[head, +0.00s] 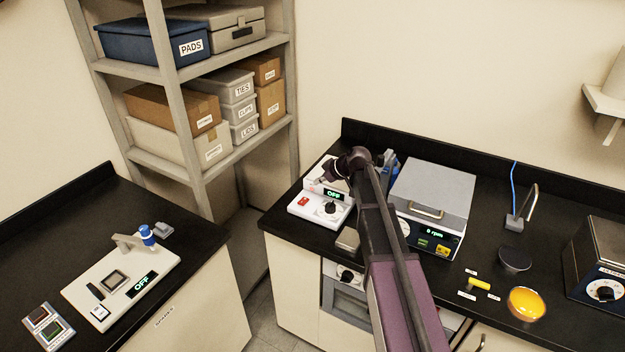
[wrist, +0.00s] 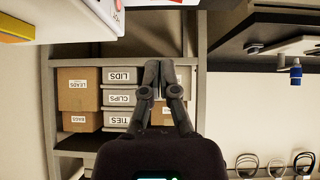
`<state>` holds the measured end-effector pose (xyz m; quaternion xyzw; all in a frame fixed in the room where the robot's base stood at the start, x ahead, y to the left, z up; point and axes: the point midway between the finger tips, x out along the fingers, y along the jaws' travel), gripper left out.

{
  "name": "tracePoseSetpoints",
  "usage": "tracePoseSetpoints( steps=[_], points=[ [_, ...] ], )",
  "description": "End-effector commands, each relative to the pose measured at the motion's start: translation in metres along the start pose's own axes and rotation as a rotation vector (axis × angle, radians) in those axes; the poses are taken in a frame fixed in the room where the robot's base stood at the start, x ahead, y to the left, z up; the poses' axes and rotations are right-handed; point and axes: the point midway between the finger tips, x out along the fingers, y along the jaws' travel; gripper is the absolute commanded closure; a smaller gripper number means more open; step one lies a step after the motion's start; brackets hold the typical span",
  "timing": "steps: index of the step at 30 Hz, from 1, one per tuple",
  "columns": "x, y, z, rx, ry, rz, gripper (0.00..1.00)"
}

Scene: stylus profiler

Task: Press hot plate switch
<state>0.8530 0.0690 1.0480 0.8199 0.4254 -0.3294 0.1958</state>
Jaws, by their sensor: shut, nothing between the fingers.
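The hot plate (head: 311,212) is a white unit at the left end of the right-hand counter. Its front panel has a red switch (head: 303,202), a black knob (head: 330,208) and a display reading OFF. My gripper (head: 318,182) is small and partly hidden in the head view, over the back of the hot plate, behind the red switch. Whether it touches the unit cannot be told. In the wrist view my gripper (wrist: 166,66) has its fingers together with nothing between them. That view is upside down, and no switch can be made out for certain in it.
A grey-lidded centrifuge-like unit (head: 435,185) stands right of my arm. A shelf rack (head: 190,100) with boxes stands behind the gap between the counters. The left counter holds another white device (head: 85,290) reading OFF. An amber dish (head: 527,303) lies at the right.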

Motion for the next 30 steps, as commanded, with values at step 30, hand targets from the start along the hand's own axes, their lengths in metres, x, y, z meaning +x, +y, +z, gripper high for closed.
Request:
tracePoseSetpoints(
  steps=[30],
  points=[
    [-0.032,0.004,0.0,0.0,0.001,0.0,1.0]
  ],
)
